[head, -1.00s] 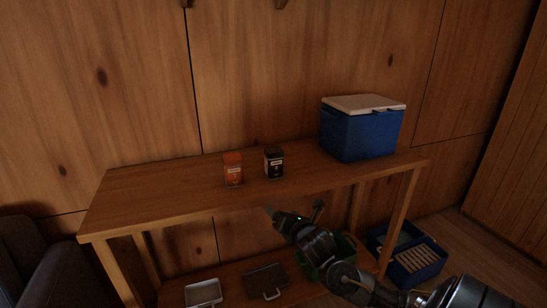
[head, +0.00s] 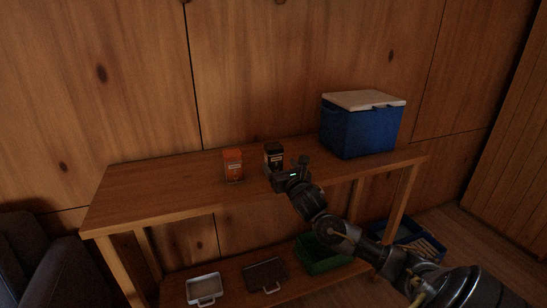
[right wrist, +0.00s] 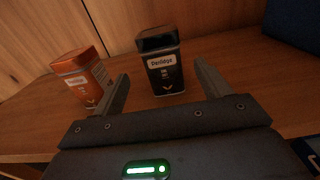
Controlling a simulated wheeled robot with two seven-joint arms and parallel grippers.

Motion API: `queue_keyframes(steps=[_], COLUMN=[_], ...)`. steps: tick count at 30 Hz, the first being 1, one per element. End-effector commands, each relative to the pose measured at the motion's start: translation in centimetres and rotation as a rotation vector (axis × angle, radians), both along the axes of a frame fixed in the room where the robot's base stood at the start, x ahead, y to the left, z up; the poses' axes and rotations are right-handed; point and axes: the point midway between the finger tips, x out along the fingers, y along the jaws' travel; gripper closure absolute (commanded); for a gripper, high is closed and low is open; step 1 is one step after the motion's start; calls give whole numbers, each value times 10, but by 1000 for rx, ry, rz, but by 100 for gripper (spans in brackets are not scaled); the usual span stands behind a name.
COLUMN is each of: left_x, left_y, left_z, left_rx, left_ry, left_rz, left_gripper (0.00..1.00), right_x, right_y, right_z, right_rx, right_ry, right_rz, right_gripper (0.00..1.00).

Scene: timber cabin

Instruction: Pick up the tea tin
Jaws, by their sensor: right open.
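Two lidded tins stand upright, side by side, on the wooden table top: an orange tin (head: 233,165) and a black tin (head: 273,153) to its right. In the right wrist view the black tin (right wrist: 163,75) appears between and beyond the two fingers, and the orange tin (right wrist: 80,75) lies outside the left finger. My left gripper is out of view.
A blue cooler (head: 358,132) with a white lid stands at the right of the table top (head: 150,190). The lower shelf holds a light tray (head: 204,288), a dark tray (head: 266,274) and a green crate (head: 318,262). The table's left part is clear.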

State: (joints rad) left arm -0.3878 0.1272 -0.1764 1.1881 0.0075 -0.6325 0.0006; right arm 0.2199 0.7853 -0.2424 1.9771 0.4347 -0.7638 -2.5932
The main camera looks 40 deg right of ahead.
Motion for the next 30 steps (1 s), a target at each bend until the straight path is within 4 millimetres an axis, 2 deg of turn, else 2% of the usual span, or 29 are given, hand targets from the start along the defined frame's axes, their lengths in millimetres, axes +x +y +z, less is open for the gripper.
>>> queue_keyframes(steps=[5,10,15,23,30], left_x=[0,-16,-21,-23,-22], left_y=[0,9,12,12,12], left_z=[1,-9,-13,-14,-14], left_rx=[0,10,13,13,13], left_ry=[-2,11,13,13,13], left_rz=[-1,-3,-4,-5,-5], left_gripper=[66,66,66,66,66], right_x=[5,28,46,48,48], right_y=[-2,-13,-19,-20,-20], right_z=[1,1,-1,-2,-2], right_rx=[1,2,3,1,1], right_ry=[-1,-1,-1,1,0], right_rz=[-1,-2,-2,0,0], right_gripper=[24,24,24,24,53])
